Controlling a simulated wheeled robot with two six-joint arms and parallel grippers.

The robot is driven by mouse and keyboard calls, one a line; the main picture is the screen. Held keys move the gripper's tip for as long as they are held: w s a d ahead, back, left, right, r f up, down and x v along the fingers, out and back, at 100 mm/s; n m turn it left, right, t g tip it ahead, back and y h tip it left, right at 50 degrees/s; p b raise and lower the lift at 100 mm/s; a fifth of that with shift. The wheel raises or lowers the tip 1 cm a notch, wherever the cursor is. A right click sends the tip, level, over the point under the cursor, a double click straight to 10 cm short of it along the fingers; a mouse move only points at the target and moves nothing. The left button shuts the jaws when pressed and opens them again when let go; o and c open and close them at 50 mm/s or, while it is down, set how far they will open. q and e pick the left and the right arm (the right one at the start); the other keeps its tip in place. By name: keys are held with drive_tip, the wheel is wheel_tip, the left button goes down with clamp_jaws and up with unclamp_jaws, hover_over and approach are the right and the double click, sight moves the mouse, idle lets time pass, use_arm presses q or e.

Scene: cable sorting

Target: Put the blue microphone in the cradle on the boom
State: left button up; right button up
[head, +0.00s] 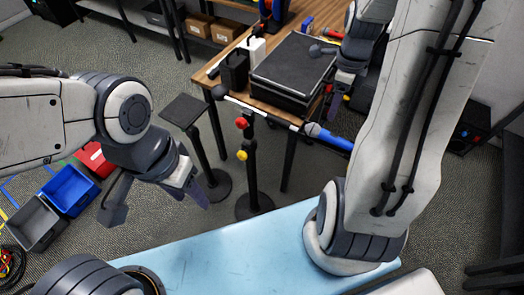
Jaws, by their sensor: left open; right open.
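The blue microphone (336,141) shows at the right end of the boom (262,109), with its grey-blue head toward the boom. It appears to lie in line with the boom at the cradle's place; the cradle itself is too small to make out. The boom sits on a black stand with red and yellow knobs (241,123). My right gripper (338,98) is open, above and behind the microphone and apparently apart from it. My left gripper (196,190) is open and empty, low to the left of the stand.
A wooden table (310,15) behind the boom holds a black case (292,66) and small boxes. A small stand with a flat top (184,110) is left of the boom. Blue (70,190), red and grey bins sit on the floor at left.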

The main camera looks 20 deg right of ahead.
drive_tip(key=s+a+r+n, duration=0.1)
drive_tip(key=a+r+n, duration=0.1)
drive_tip(key=a+n, duration=0.7)
drive_tip(key=s+a+r+n, duration=0.2)
drive_tip(key=a+r+n, duration=0.1)
drive_tip(key=a+n, duration=0.55)
drive_tip(key=s+a+r+n+y, duration=0.1)
drive_tip(key=s+a+n, duration=1.1)
drive_tip(key=n, duration=0.5)
drive_tip(key=shift+s+a+r, duration=0.15)
drive_tip(key=shift+s+a, duration=0.1)
drive_tip(key=shift+s, duration=0.45)
wheel_tip(320, 180, down, 6)
drive_tip(key=b, duration=0.6)
